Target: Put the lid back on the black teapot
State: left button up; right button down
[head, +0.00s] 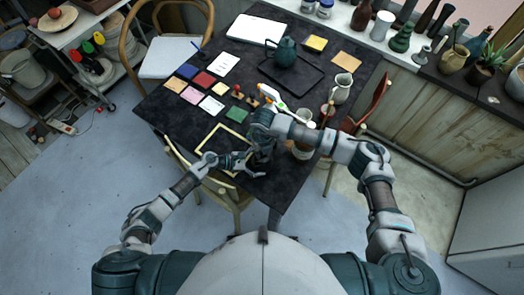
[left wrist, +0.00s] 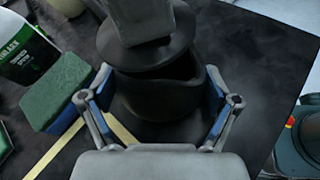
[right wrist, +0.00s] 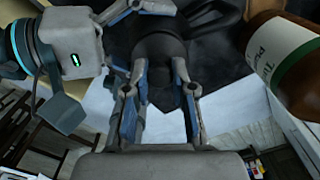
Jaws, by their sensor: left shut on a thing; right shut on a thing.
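The black teapot (left wrist: 165,105) sits near the table's front edge in the left wrist view, with its dark opening partly showing. My left gripper (left wrist: 165,120) is shut around its body, one finger on each side. In the head view the left gripper (head: 243,160) reaches it from the left, and the pot is mostly hidden by my arms. The black lid (left wrist: 135,50) is just above the opening, seemingly tilted, with a dark gap below its edge. My right gripper (right wrist: 160,75) is shut on the lid, seen in the right wrist view (right wrist: 160,48). Contact between lid and rim is unclear.
A green sponge (left wrist: 58,100) and a white-and-green bottle (left wrist: 25,50) lie close left of the pot. A brown labelled bottle (right wrist: 290,65) is near my right gripper. A green teapot (head: 286,52) stands on a dark tray (head: 308,82) farther back.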

jog(key=shift+f, duration=0.7)
jog(key=c, duration=0.9)
grip_release()
notch_tip(320, 180, up, 12)
jog(key=shift+w+f, duration=0.1)
pick_arm(q)
jog(key=o, duration=1.4)
jog(key=shift+o, duration=0.2)
jog(key=v, duration=1.2)
jog(key=shift+a, duration=0.1)
